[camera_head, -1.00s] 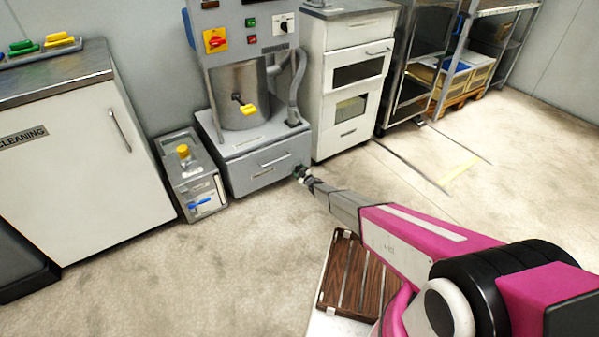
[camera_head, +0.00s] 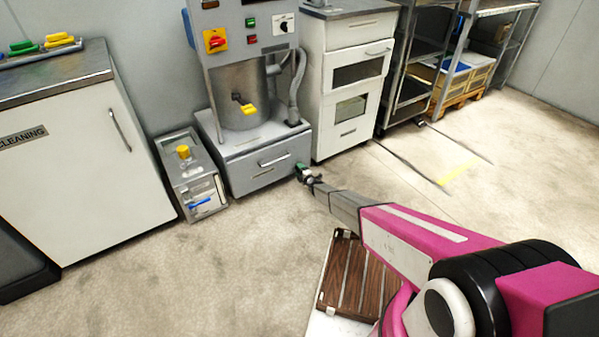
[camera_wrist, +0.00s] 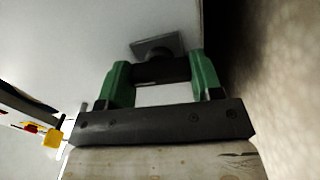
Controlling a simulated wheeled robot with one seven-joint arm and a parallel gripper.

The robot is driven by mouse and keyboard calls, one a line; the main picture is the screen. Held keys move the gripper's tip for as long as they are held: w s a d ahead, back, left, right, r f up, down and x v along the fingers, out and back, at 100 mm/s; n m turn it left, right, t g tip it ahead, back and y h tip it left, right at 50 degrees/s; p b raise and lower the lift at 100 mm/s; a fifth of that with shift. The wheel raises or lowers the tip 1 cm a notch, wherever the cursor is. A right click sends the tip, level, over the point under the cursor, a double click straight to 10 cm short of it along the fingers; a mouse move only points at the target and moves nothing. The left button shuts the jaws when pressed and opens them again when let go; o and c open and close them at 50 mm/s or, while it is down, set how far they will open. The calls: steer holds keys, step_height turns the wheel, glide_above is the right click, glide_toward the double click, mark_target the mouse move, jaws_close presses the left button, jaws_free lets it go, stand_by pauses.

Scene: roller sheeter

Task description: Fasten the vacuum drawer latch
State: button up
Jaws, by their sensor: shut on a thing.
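The vacuum drawer (camera_head: 258,172) is the low grey front with a bar handle under the steel machine; its front looks flush with the housing. My gripper (camera_head: 303,172) is at the right edge of this drawer front. In the wrist view, the green fingers of my gripper (camera_wrist: 161,72) are shut on a dark round latch knob (camera_wrist: 158,70), one on each side. The knob stands out from a small grey square plate (camera_wrist: 155,46) on a pale grey face. In the head view my gripper hides the latch, so its setting cannot be told.
A grey box unit with a yellow cap (camera_head: 184,152) stands left of the machine, beside a white cleaning cabinet (camera_head: 80,160). A white drawer cabinet (camera_head: 342,95) stands close on the right. The floor (camera_head: 200,275) in front is clear.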

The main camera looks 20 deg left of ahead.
steer(key=shift+n, duration=0.7)
steer(key=o, duration=0.9)
